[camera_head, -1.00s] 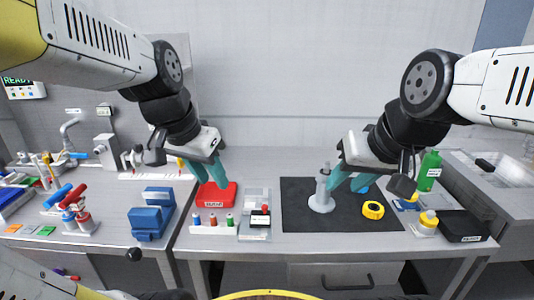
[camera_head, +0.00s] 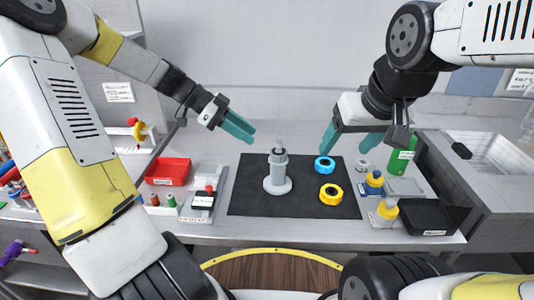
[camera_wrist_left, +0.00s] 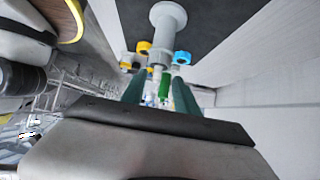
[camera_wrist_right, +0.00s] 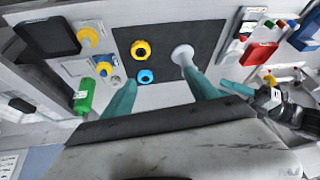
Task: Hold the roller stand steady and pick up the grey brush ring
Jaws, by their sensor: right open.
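The grey roller stand (camera_head: 278,180) is upright on the dark mat, with a dark band near its top; it also shows in the left wrist view (camera_wrist_left: 168,18) and right wrist view (camera_wrist_right: 182,54). A yellow ring (camera_head: 331,194) lies nearer on the mat. My left gripper (camera_head: 247,132) is open and empty, up and left of the stand, apart from it. My right gripper (camera_head: 346,146) is open and empty above the blue and grey rings.
Right of the mat (camera_head: 250,205) stand a green bottle (camera_head: 399,160), yellow-topped containers (camera_head: 387,209), a black tray (camera_head: 430,216) and a sink (camera_head: 490,165). At left are a red tray (camera_head: 168,171) and several small bottles. The mat's front is clear.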

